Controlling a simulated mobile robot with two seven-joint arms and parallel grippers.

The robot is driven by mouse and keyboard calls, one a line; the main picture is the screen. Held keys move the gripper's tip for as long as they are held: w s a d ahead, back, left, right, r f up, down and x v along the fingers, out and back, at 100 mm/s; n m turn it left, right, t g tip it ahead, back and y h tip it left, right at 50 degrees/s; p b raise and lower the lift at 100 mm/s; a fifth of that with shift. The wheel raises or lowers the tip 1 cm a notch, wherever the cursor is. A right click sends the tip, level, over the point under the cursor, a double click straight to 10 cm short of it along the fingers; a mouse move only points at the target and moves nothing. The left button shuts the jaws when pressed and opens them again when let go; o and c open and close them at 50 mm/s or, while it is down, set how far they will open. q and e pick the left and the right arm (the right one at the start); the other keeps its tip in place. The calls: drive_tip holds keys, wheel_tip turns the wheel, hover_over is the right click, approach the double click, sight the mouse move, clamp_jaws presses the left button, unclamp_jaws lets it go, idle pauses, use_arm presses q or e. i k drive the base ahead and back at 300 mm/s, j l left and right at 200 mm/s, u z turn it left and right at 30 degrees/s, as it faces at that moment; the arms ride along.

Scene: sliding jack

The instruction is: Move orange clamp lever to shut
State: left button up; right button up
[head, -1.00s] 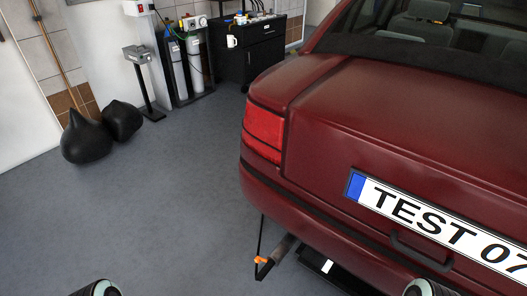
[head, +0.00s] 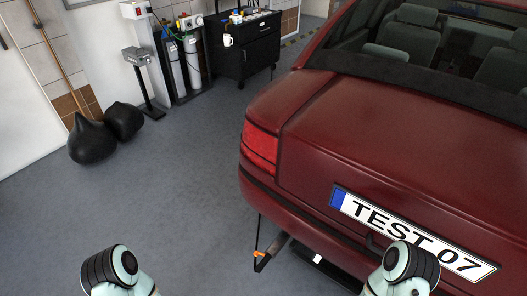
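The orange clamp lever (head: 259,254) is a small piece low behind the red car, near the left end of its bumper. It sits by a dark angled bar and a grey exhaust pipe (head: 276,247). It is too small to tell its position. Part of my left arm shows at the bottom left and part of my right arm at the bottom right, in front of the bumper. Neither gripper's fingers are in view. Both arms are apart from the lever in the picture.
The red car (head: 400,130) with plate TEST 07 (head: 410,232) fills the right side. Black bags (head: 92,140), gas cylinders (head: 172,66) and a black tool cabinet (head: 250,50) stand at the back. The grey floor left of the car is clear.

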sight(256, 254)
drive_tip(key=z, duration=0.4)
drive_tip(key=i+j+z, duration=0.1)
drive_tip(key=z, duration=0.3)
drive_tip(key=j+z, duration=0.15)
drive_tip(key=z, duration=0.25)
drive_tip(key=j+z, duration=0.1)
drive_tip(key=z, duration=0.3)
drive_tip(key=j+z, duration=0.35)
drive_tip(key=j, duration=0.15)
drive_tip(key=j+z, duration=0.3)
drive_tip(key=j, duration=1.1)
drive_tip(key=z, duration=0.05)
